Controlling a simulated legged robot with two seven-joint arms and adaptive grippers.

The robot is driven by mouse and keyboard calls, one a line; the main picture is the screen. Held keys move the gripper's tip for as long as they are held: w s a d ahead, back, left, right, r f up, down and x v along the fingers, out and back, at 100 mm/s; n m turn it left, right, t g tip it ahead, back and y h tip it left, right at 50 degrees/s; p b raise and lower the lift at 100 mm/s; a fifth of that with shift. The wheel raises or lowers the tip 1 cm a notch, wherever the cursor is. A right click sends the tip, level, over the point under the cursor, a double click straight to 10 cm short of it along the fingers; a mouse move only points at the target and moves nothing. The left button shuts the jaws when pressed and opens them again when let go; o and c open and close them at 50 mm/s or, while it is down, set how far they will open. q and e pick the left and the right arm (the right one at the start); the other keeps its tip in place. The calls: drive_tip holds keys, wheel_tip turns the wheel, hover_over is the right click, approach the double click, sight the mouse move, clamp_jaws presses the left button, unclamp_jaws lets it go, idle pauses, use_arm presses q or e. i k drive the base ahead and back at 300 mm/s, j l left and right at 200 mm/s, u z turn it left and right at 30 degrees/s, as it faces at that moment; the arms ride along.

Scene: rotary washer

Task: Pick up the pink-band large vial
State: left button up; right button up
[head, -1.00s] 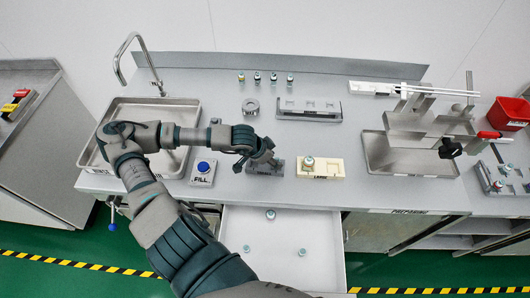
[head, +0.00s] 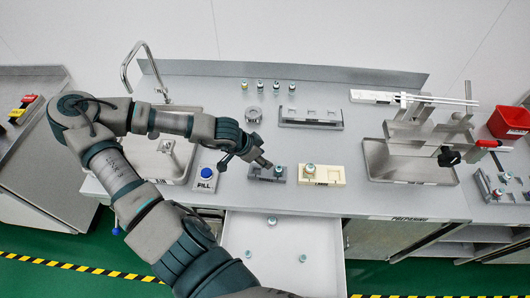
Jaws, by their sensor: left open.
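My left gripper (head: 261,152) is open and empty, just above and left of a dark grey holder (head: 256,173) on the counter. A small vial with a pale teal cap (head: 278,170) stands upright in the right part of that holder, apart from the fingers. Another capped vial (head: 310,170) stands in a cream holder (head: 330,176) to its right. Vials also stand in the open white drawer: one near the back (head: 271,221), one at the left (head: 248,253) and one at the right (head: 302,258). No pink band can be made out on any vial. My right gripper is not in view.
Several small vials (head: 260,86) stand at the back. A grey rack (head: 310,124) and round metal piece (head: 253,114) lie behind the holders. A blue FILL button (head: 207,173) and sink (head: 195,125) are at left; a metal tray stand (head: 440,179) is at right.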

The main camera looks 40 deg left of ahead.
sight(272, 220)
drive_tip(key=k, duration=1.5)
